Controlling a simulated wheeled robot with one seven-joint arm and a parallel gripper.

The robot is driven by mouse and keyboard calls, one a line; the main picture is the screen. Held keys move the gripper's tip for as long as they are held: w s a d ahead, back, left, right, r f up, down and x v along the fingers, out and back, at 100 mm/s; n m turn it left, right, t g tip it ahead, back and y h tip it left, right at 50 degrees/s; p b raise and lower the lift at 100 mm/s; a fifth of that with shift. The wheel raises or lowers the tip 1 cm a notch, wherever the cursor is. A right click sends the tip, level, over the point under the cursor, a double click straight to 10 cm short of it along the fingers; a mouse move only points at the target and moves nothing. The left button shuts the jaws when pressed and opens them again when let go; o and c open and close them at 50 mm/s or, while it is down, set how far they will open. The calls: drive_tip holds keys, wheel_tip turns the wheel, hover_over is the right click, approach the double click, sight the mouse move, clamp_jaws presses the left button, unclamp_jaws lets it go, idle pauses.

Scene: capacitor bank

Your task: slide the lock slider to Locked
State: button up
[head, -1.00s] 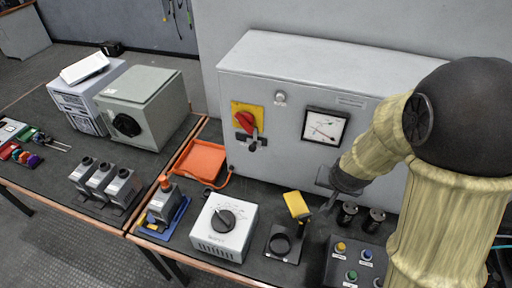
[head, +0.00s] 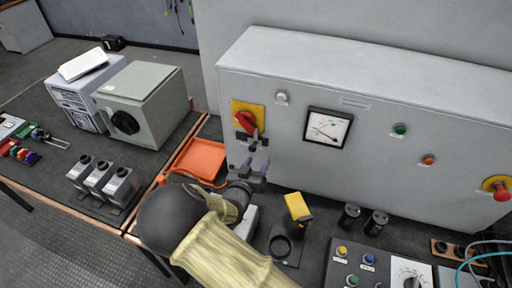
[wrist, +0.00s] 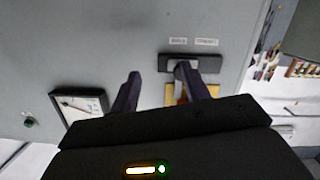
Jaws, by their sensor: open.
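The lock slider (head: 245,135) is a small dark track with a grey knob, on the front of the grey cabinet below the red rotary handle (head: 245,120). In the wrist view the slider track (wrist: 210,64) lies beside two small labels, too blurred to read. The right finger there partly covers the slider's knob and the red handle, so the knob's exact position is hard to tell. My gripper (head: 257,168) is open and empty, just below the slider in the head view. In the wrist view my gripper (wrist: 160,76) has one finger over the slider and one to its left, over bare panel.
The analog meter (head: 327,127) is right of the slider on the cabinet front (head: 290,160). An orange tray (head: 201,158) lies on the bench to the left. A yellow-handled device (head: 297,207) stands at the right, near my forearm. The panel between slider and meter is bare.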

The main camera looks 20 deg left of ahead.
sight(252, 150)
drive_tip(key=shift+n+t+y, duration=0.4)
drive_tip(key=shift+t+y, duration=0.1)
drive_tip(key=shift+t, duration=0.4)
drive_tip(key=s+a, duration=0.2)
drive_tip(key=a, duration=0.1)
drive_tip(key=shift+s+r, duration=0.35)
drive_tip(key=shift+w, duration=0.1)
drive_tip(key=w, duration=0.2)
drive_tip(key=w+p, duration=0.1)
drive_tip(key=w, duration=0.2)
drive_tip(key=w+p, duration=0.1)
drive_tip(key=w, duration=0.1)
drive_tip(key=shift+w+a, duration=0.15)
drive_tip(key=shift+a, duration=0.2)
drive_tip(key=shift+c, duration=0.3)
clamp_jaws()
